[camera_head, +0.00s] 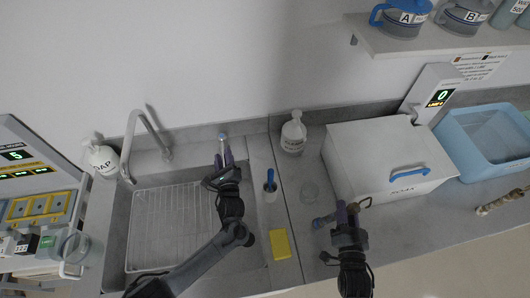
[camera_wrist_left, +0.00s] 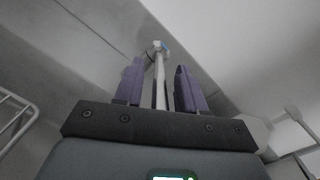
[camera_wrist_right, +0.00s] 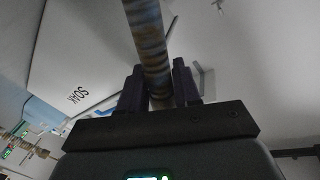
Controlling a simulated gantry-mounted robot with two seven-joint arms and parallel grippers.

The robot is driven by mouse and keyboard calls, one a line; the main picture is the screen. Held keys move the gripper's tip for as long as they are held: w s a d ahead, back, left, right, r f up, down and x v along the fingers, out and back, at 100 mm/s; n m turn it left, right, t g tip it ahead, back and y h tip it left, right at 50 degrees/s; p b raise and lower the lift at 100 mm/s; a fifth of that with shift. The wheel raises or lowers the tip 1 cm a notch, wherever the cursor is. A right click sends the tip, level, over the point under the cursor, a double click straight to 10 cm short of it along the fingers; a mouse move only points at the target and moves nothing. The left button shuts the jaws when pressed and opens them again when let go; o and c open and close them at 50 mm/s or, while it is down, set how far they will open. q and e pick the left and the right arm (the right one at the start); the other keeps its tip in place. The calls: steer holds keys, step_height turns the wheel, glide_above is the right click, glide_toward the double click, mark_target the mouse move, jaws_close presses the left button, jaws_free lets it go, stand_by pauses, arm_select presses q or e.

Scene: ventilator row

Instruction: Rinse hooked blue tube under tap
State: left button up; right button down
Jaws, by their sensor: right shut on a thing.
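The tube (camera_head: 324,219) is blue-grey with brown staining and hook-ended. My right gripper (camera_head: 345,211) is shut on it over the counter, right of the sink. In the right wrist view the ribbed tube (camera_wrist_right: 147,45) passes between the fingers. The tap (camera_head: 148,125) is a curved metal spout at the sink's back left. A pale upright lever with a blue tip (camera_head: 222,138) stands at the back right of the sink. My left gripper (camera_head: 224,165) is open beside it; in the left wrist view the lever (camera_wrist_left: 159,65) shows between the fingers, with gaps on both sides.
The sink (camera_head: 118,235) holds a wire rack (camera_head: 165,225). A soap bottle (camera_head: 102,158) stands at left.

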arm_select(q)
steer(key=shift+w, duration=0.1)
steer(key=shift+c, duration=0.3)
jaws_close()
